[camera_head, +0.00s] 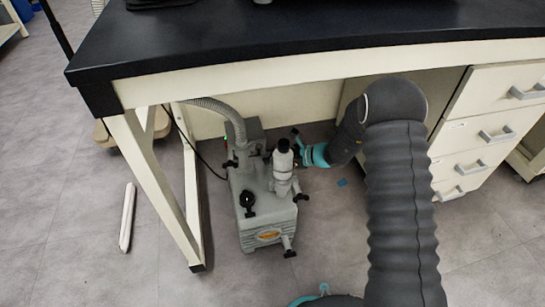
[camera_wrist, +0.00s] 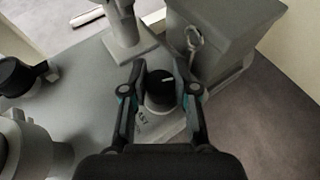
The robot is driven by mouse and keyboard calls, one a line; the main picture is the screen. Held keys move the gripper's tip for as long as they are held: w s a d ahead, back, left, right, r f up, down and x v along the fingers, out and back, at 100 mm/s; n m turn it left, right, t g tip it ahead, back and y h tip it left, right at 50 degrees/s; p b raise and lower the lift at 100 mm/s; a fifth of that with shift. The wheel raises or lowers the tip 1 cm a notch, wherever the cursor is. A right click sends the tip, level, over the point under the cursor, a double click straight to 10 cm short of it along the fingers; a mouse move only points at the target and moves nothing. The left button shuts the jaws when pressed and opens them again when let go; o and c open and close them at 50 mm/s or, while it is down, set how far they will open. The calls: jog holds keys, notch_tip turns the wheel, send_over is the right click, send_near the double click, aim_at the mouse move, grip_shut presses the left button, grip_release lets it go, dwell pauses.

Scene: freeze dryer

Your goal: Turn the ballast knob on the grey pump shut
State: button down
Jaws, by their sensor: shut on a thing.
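The grey pump (camera_head: 266,222) stands on the floor under the bench. My gripper (camera_head: 298,142) reaches it from the right in the head view, behind the pump's upright fitting. In the wrist view the ballast knob (camera_wrist: 161,87) is a black round cap with a white mark line, on a grey base on the pump top (camera_wrist: 80,112). The two fingers of my gripper (camera_wrist: 159,88) stand on either side of the knob and are shut on it. In the head view the knob and fingertips are mostly hidden.
The black bench top (camera_head: 290,40) hangs over the pump. A bench leg (camera_head: 160,190) stands to the left, and drawers (camera_head: 490,130) are on the right. A ribbed hose (camera_head: 225,110) rises from the pump. Another black knob (camera_head: 247,199) sits at the pump's front. Floor is clear in front.

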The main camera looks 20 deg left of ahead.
jog(key=shift+w+n+g, duration=0.1)
jog(key=shift+n+g, duration=0.9)
jog(key=shift+n+g+h, duration=0.4)
jog(key=shift+n+g, duration=0.8)
jog(key=shift+g, duration=0.3)
jog(key=c, duration=0.9)
grip_release()
jog(key=shift+o, duration=0.2)
jog(key=v, duration=1.2)
jog(key=shift+a, duration=0.1)
